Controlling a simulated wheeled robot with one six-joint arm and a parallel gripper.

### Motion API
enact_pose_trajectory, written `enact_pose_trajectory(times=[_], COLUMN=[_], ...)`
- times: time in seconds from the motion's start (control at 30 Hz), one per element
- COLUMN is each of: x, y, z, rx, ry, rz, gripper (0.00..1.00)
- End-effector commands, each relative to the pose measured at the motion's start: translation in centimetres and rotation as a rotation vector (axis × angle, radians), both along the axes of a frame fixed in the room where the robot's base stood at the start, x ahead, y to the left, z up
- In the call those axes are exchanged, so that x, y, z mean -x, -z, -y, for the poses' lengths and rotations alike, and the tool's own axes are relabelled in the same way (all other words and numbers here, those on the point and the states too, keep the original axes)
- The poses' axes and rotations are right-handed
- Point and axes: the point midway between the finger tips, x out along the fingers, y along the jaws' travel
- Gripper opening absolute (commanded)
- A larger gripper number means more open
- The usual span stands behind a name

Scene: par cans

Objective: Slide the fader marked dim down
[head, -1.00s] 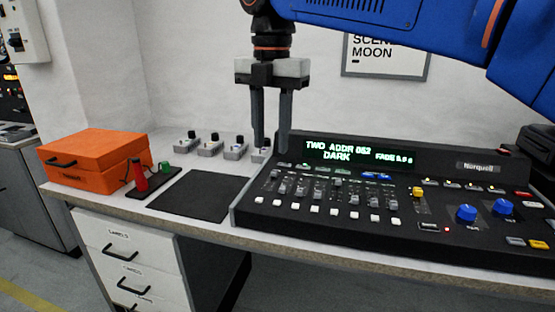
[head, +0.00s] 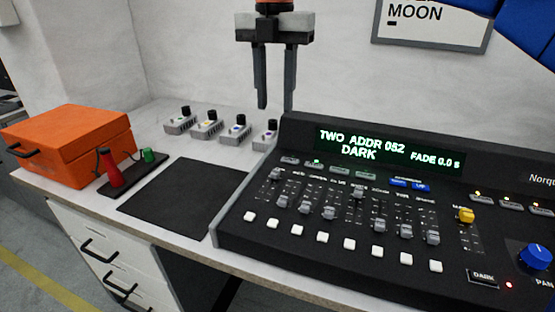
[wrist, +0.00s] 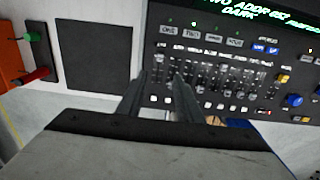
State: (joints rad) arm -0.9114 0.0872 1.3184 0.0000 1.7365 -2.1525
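A black lighting desk (head: 300,255) stands on the worktop, with a row of grey fader caps. One cap (head: 358,192) sits high in its slot, others such as this one (head: 329,213) sit lower. A yellow fader cap (head: 466,215) is at the right. The fader labels are too small to read, so I cannot tell which is dim. My gripper (head: 275,106) hangs pointing down, open and empty, above the desk's back left in the head view. In the wrist view its fingertips (wrist: 160,78) are apart, with the desk's left faders beyond them.
The desk's lit display (head: 388,150) reads "TWO ADDR 052 DARK FADE 0.0 s". White buttons line its front, and a blue knob (head: 536,256) is at right. Small grey boxes (head: 207,127) stand behind a dark mat (head: 180,200). An orange case (head: 70,145) and a red lever (head: 108,168) are left.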

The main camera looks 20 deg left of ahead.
Motion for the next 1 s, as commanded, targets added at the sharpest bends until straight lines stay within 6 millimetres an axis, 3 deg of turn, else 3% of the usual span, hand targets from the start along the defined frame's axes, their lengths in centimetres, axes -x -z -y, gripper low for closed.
enact_pose_trajectory(times=[0.7, 1.0], x=[0.0, 0.0], y=[12.4, 15.7], z=[0.1, 0.0], rx=[0.002, 0.000], ry=[0.001, 0.001], rz=[-0.001, 0.000], gripper=[0.33, 0.33])
